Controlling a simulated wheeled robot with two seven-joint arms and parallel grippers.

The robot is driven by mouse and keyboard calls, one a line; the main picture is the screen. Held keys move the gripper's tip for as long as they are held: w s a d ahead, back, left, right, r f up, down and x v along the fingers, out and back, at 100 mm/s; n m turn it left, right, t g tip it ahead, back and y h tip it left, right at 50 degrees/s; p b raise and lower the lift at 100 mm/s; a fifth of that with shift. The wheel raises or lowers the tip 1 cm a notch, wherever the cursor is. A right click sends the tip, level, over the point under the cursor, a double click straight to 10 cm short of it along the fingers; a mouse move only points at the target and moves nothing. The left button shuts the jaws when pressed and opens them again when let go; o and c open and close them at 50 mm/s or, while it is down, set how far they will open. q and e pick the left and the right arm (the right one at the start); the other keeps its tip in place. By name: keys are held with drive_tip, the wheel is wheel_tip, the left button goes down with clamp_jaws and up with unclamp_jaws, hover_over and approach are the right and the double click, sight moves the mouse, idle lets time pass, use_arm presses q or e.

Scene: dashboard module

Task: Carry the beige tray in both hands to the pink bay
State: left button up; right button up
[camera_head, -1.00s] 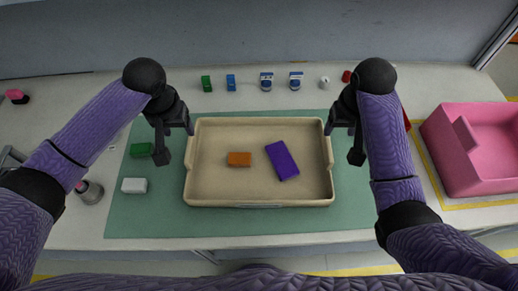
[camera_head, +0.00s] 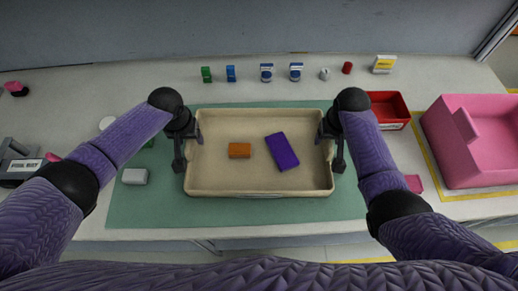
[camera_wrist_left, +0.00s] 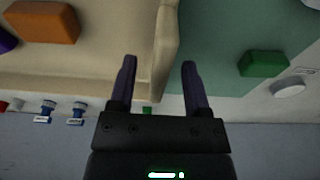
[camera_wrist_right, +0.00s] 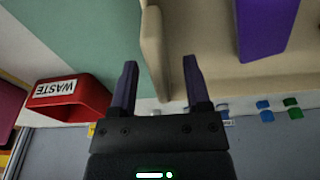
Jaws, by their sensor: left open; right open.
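The beige tray (camera_head: 260,190) lies on the green mat, with an orange block (camera_head: 240,150) and a purple block (camera_head: 282,151) inside it. My left gripper (camera_head: 189,150) is open at the tray's left wall; in the left wrist view its fingers (camera_wrist_left: 160,85) stand on either side of that wall. My right gripper (camera_head: 330,150) is open at the right wall, and its fingers (camera_wrist_right: 160,85) straddle that wall in the right wrist view. Whether the fingers touch the walls cannot be told. The pink bay (camera_head: 480,165) stands at the right end of the table.
A red waste bin (camera_head: 388,108) stands between the tray and the pink bay. A white block (camera_head: 134,177) and a green block (camera_wrist_left: 264,64) lie left of the tray. Several small items line the back. The mat's front strip (camera_head: 240,214) is clear.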

use_arm(q)
drive_tip(key=shift+c, duration=0.3)
use_arm(e)
drive_tip(key=shift+c, duration=0.3)
use_arm(q)
clamp_jaws()
use_arm(e)
clamp_jaws()
idle(0.5)
